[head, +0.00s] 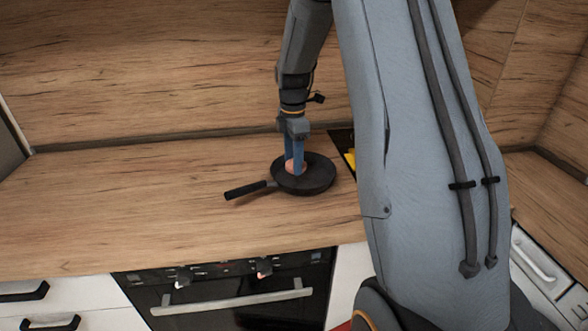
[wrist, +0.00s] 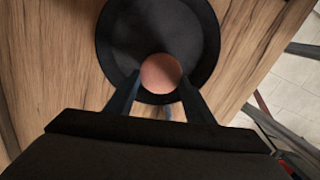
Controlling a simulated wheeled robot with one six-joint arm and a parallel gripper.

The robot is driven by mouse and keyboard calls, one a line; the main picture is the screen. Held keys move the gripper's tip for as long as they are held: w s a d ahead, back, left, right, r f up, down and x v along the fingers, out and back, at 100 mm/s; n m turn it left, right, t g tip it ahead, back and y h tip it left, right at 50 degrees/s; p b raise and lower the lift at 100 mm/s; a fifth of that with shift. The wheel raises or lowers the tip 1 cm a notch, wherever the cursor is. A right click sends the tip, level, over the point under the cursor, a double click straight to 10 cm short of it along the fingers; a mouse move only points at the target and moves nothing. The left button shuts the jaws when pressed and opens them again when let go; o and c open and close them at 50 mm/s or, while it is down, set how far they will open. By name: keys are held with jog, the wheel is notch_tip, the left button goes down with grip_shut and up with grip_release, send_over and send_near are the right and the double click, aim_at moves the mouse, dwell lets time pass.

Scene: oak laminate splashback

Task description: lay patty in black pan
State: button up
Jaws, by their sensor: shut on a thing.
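The patty (wrist: 161,73) is a round, pinkish-brown disc. My gripper (head: 295,170) points down over the black pan and is shut on the patty, with one blue finger on each side of it. In the head view the patty (head: 290,165) shows partly behind the fingers. The black pan (head: 318,181) sits on the wooden counter with its handle pointing left. In the wrist view the patty lies over the near part of the pan (wrist: 150,30). I cannot tell whether the patty touches the pan's floor.
The wooden counter (head: 130,200) is clear to the left of the pan. A yellow thing (head: 350,159) on a dark surface shows just right of the pan, partly hidden by my arm. An oven (head: 230,290) is below the counter's front edge, and the wooden splashback (head: 150,70) stands behind.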

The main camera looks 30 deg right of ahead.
jog(key=shift+f+p, duration=0.65)
jog(key=shift+f, duration=1.55)
jog(key=shift+f, duration=0.15)
jog(key=o, duration=1.1)
jog(key=shift+c, duration=0.2)
notch_tip(320, 180, up, 11)
jog(key=b, duration=0.3)
jog(key=shift+b, duration=0.35)
jog(key=shift+s+a+r, duration=0.1)
jog(key=shift+r, duration=0.45)
jog(key=s+a+f+m, duration=0.2)
jog(key=s+a+m, duration=0.2)
jog(key=s, duration=0.3)
jog(key=s+a+f+m+t, duration=0.1)
jog(key=s+a+f+m, duration=0.2)
jog(key=s+m, duration=0.4)
jog(key=s+a+f+m, duration=0.2)
jog(key=s+a+m, duration=0.4)
jog(key=s, duration=0.3)
jog(key=shift+f, duration=0.35)
